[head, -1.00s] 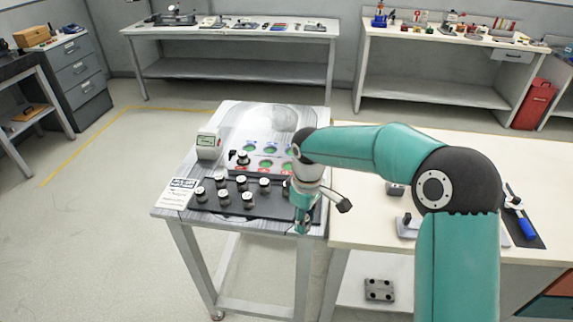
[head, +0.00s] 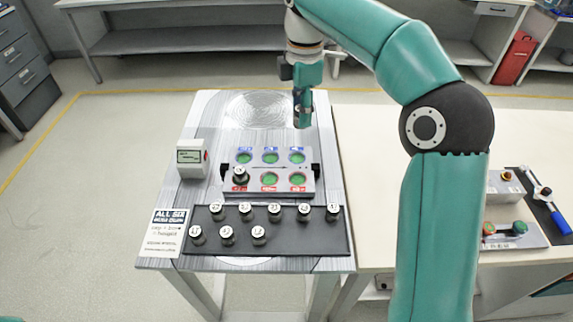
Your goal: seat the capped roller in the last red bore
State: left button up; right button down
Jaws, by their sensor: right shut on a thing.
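The grey bore block (head: 228,192) has two rows of green-floored bores, blue labels at the far row and red labels at the near row. A white-capped roller (head: 239,175) stands at the left red bore. The middle red bore (head: 269,179) and the right red bore (head: 298,179) look empty, as do the blue-row bores (head: 270,157). My left gripper is out of view.
A black tray (head: 300,240) with several white-capped rollers lies in front of the block. A white device with a screen (head: 191,158) stands to its left, and a printed sign (head: 164,233) lies front left. A cream table with tools adjoins on the right.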

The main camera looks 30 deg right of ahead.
jog(key=shift+w+f, duration=0.1)
jog(key=shift+w, duration=0.15)
notch_tip(320, 180, down, 14)
jog(key=shift+f+b, duration=0.1)
jog(key=shift+b, duration=0.85)
jog(key=shift+f, duration=2.55)
jog(key=shift+f, duration=0.1)
jog(key=c, duration=0.8)
grip_release()
jog(key=shift+o, duration=0.2)
notch_tip(320, 180, up, 12)
jog(key=shift+p, duration=0.3)
